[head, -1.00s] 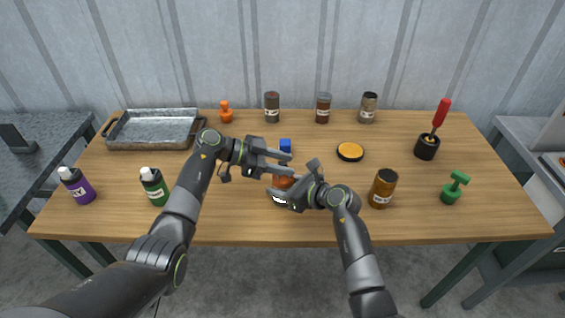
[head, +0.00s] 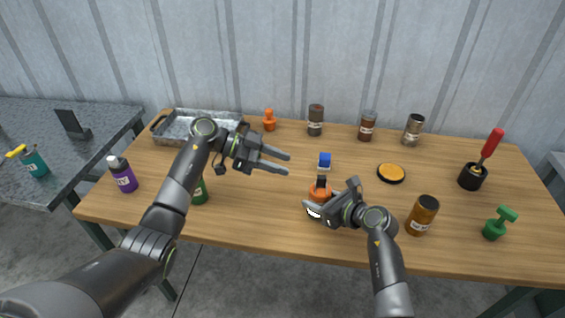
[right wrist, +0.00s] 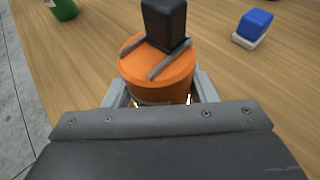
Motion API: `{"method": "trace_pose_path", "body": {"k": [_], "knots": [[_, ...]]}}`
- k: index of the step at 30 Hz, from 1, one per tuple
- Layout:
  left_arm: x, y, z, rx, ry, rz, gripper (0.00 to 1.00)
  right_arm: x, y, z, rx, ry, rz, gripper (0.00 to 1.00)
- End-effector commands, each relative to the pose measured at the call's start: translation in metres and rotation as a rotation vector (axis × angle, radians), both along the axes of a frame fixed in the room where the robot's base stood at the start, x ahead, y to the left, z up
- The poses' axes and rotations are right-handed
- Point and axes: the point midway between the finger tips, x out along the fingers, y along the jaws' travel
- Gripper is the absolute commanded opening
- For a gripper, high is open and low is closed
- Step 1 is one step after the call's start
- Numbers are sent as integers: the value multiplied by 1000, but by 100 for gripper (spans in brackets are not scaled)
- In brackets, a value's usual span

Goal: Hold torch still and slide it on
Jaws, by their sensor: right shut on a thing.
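The torch is an orange cylinder (head: 319,195) with a black block (head: 321,181) on its top, near the front middle of the table. In the right wrist view the orange cylinder (right wrist: 158,75) stands between the fingers, and the black block (right wrist: 164,24) sits between two grey rails on its top face. My right gripper (head: 331,198) is shut on the orange cylinder, low around its sides. Its lower part is hidden by the gripper. My left gripper (head: 287,163) is open and empty, above and left of the torch, apart from it.
A blue block (head: 324,160) lies just behind the torch. An amber jar (head: 422,215) and an orange-topped disc (head: 390,173) stand to the right. A green bottle (head: 199,191) is partly behind my left arm. A metal tray (head: 170,127) and several jars line the back.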

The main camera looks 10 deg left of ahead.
Motion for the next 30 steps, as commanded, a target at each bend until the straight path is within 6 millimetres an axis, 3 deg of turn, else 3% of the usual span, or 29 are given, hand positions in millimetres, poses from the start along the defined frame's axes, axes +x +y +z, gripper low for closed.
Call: {"method": "trace_pose_path", "body": {"k": [5, 6, 11, 23, 30], "knots": [[0, 0, 0, 0, 0, 0, 38, 0, 0, 0, -1, 1, 0, 26], [0, 0, 0, 0, 0, 0, 38, 0, 0, 0, -1, 1, 0, 57], [0, 0, 0, 0, -1, 0, 38, 0, 0, 0, -1, 1, 0, 77], [0, 0, 0, 0, -1, 0, 38, -3, -5, 2, 0, -2, -1, 77], [0, 0, 0, 0, -1, 0, 38, -22, -29, 14, -2, -2, -3, 77]]}}
